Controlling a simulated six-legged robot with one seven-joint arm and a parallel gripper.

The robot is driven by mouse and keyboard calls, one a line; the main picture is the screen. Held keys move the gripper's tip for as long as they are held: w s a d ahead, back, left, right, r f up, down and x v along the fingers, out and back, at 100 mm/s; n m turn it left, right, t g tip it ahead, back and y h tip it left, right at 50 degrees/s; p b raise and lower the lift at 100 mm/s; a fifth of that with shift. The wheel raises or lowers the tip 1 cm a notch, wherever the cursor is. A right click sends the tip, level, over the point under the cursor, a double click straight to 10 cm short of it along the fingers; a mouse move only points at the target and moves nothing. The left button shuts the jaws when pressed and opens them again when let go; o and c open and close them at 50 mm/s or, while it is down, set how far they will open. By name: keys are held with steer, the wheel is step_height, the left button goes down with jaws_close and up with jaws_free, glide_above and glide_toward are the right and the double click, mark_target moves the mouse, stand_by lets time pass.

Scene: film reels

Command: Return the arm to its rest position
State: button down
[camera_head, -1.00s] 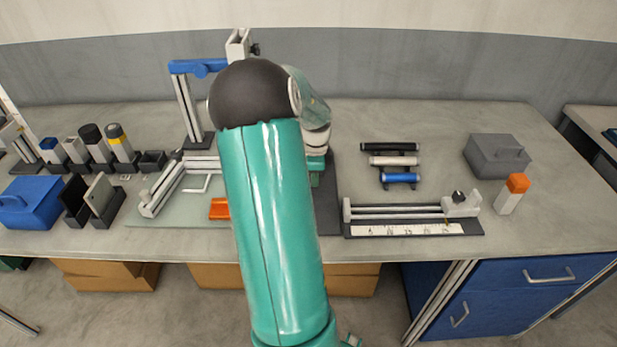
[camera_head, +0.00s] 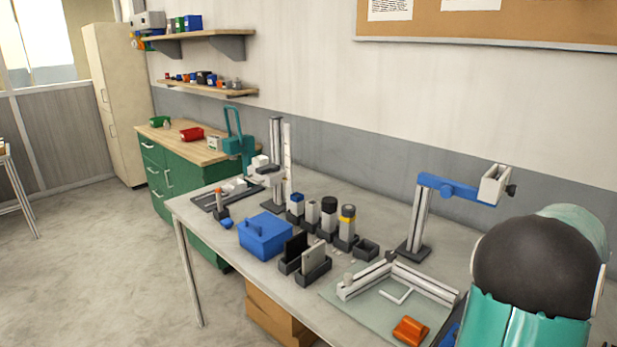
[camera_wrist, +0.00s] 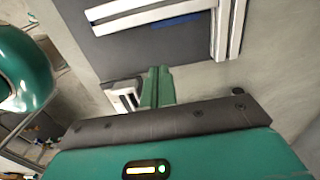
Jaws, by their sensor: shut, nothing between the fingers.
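My arm (camera_head: 535,270) shows at the right edge of the head view, with its dark round joint and teal link over the workbench (camera_head: 195,212). My gripper is hidden in that view. In the wrist view, my gripper (camera_wrist: 157,85) shows as two short green fingers pressed together, with nothing between them. Beyond the fingers lies a dark plate (camera_wrist: 120,52) with pale rails, on the bench surface. I cannot tell the gap between fingertips and bench. A teal rounded part of my own body shows at the left of the wrist view.
A blue box (camera_head: 265,236), several upright containers and dark holders stand on the bench. A stand with a blue arm (camera_head: 455,188) rises near my arm. An orange piece (camera_head: 410,331) lies on the green mat (camera_head: 345,296). Open floor (camera_head: 90,260) lies left.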

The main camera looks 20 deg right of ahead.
steer(key=w+a+r+n+t, duration=0.1)
steer(key=w+a+r+n, duration=0.3)
steer(key=a, duration=0.4)
steer(key=w+a+r+n+t, duration=0.1)
steer(key=w+a+r+n, duration=0.15)
steer(key=a+n, duration=0.45)
steer(key=w+a+r+n+t, duration=0.1)
steer(key=w+a+r+n, duration=0.3)
steer(key=a, duration=0.6)
steer(key=s+a+n+t, duration=0.1)
steer(key=s+a+n, duration=0.2)
steer(key=a+n, duration=0.4)
steer(key=s+a+n+t, duration=0.1)
steer(key=s+a+n, duration=0.2)
steer(key=a+n, duration=0.5)
steer(key=a, duration=0.9)
steer(key=shift+s+r+t, duration=0.15)
steer(key=shift+r+t, duration=0.05)
steer(key=shift+t, duration=0.1)
steer(key=shift+d, duration=0.2)
